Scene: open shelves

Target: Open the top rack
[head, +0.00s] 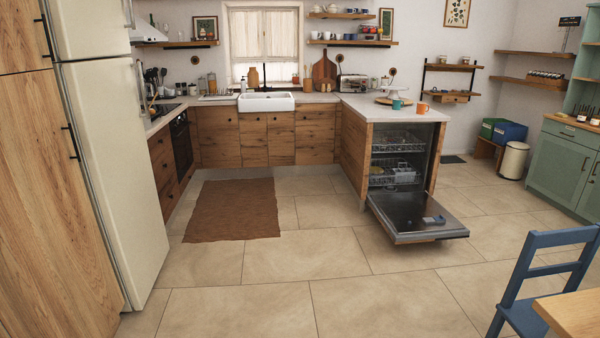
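The dishwasher (401,155) is built into the end of the wooden counter, right of centre, with its door (405,213) folded down low over the floor. Its top rack (398,141) sits inside the upper part of the cavity and appears pushed in. The lower rack (393,174) is below it and holds some dishes that are too small to make out. Neither of my grippers shows in the head view.
A blue chair (525,287) and a wooden table corner (575,313) are at the lower right. A tall white fridge (112,170) stands at the left. Open tiled floor (290,297) and a brown rug (235,209) lie before the counter.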

